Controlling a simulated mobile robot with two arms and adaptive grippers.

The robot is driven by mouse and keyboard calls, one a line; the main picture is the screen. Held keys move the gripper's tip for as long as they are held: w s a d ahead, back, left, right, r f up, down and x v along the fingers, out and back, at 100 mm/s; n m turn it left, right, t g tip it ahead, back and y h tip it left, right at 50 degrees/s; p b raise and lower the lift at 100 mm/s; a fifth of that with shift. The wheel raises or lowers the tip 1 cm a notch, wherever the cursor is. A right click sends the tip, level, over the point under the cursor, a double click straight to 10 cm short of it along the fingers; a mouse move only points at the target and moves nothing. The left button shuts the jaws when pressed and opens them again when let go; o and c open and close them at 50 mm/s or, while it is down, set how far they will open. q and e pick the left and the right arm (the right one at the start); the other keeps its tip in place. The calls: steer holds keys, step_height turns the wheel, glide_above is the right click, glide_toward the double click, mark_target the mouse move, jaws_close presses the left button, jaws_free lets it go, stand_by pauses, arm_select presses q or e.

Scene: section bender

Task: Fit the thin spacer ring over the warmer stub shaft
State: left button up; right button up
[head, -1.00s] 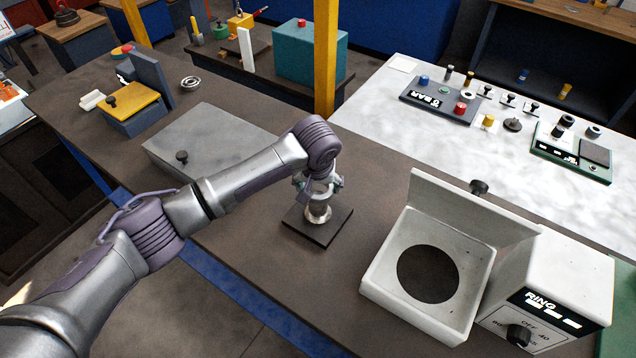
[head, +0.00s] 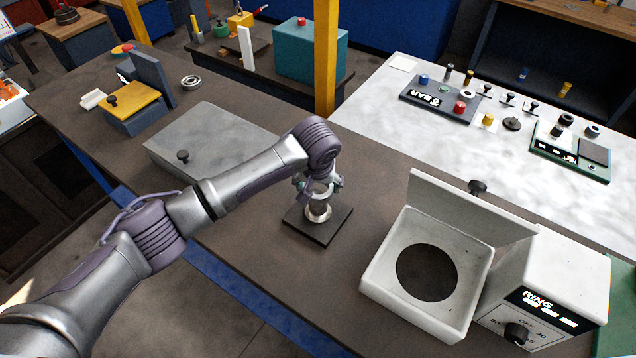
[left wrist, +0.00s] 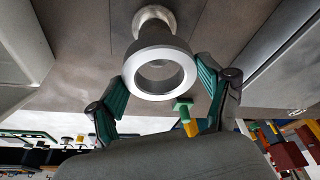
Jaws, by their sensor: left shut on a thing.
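My left gripper (head: 319,184) points down over a dark square plate (head: 337,231) on the bench. In the left wrist view its green-padded fingers (left wrist: 163,88) are shut on a silver ring (left wrist: 158,94), touching it at both sides. The ring has a flat bright face, a darker outer wall and an open middle. Beyond it in the left wrist view is a round silver part (left wrist: 153,17), apparently the stub's foot. In the head view a bright rounded foot (head: 318,215) stands on the plate under the fingers. How far ring and stub overlap is hard to tell. My right gripper is out of view.
A white open box (head: 376,287) with a dark round opening and a raised lid stands to the right, beside a control box (head: 572,262) marked RING. A grey block (head: 208,138) with a black knob lies behind my left arm. Bare bench lies around the plate.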

mark_target(318, 196)
arm_select(q)
steer(key=shift+f+b, duration=0.9)
steer(key=shift+f, duration=0.9)
steer(key=shift+f+b, duration=1.25)
steer(key=shift+f, duration=1.3)
steer(key=o, duration=1.2)
steer(key=shift+r, duration=0.1)
steer(key=v, duration=1.2)
steer(key=shift+s, duration=0.1)
